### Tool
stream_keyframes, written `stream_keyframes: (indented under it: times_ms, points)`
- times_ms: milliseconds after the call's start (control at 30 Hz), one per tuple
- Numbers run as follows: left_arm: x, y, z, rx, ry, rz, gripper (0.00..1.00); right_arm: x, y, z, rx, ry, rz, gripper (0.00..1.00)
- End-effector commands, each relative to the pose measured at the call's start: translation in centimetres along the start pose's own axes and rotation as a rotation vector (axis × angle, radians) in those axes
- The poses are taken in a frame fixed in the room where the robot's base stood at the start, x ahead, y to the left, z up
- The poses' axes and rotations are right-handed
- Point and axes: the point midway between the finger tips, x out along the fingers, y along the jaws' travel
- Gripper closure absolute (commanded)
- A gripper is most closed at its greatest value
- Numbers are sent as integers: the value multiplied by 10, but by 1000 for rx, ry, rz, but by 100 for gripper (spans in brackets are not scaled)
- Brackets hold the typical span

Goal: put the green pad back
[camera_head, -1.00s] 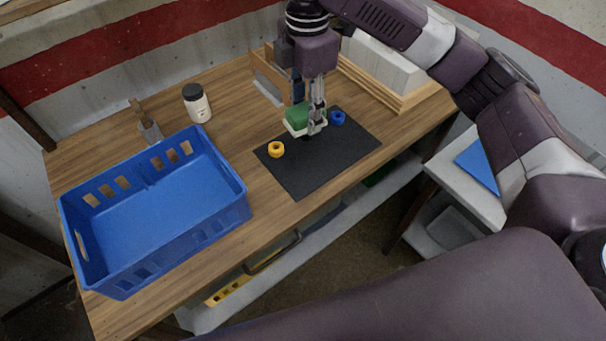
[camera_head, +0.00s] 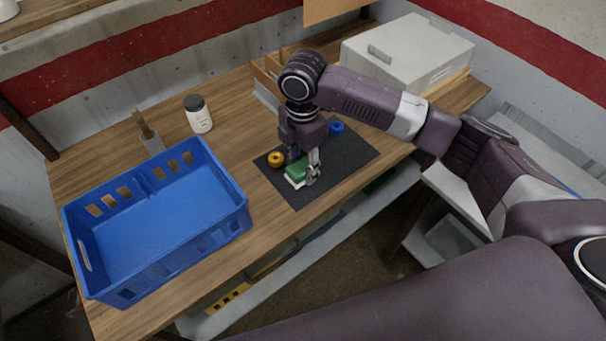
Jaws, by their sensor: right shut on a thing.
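The green pad (camera_head: 295,173), green on top with a white lower layer, is over the front left part of the black mat (camera_head: 345,165). My right gripper (camera_head: 310,178) is shut on the pad at its right side, pointing down. Whether the pad touches the mat or hangs just above it I cannot tell. A wooden rack (camera_head: 266,88) with upright dividers stands behind the mat, partly hidden by my right arm. My left gripper is not in view.
A yellow ring (camera_head: 276,159) lies left of the pad and a blue ring (camera_head: 337,128) lies behind it. A blue crate (camera_head: 215,222) fills the table's left front. A white jar (camera_head: 199,117), a brush (camera_head: 148,134) and a grey box (camera_head: 408,50) stand farther back.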

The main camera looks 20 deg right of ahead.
Motion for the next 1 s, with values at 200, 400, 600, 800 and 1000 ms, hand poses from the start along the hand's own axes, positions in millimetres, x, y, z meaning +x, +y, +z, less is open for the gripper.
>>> stream_keyframes:
  times_ms: [200, 400, 600, 800, 1000]
  points:
    - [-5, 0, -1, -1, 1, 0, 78, 27, -1, 0, 1, 0, -4, 84]
    - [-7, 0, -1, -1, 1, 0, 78, 45, 0, 0, 0, 0, 0, 84]
    - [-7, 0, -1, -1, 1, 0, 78, 45, 0, 0, 0, 0, 0, 84]
    - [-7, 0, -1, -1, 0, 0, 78, 48, 0, 0, 0, 0, 0, 60]
    - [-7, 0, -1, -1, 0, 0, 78, 48, 0, 0, 0, 0, 0, 47]
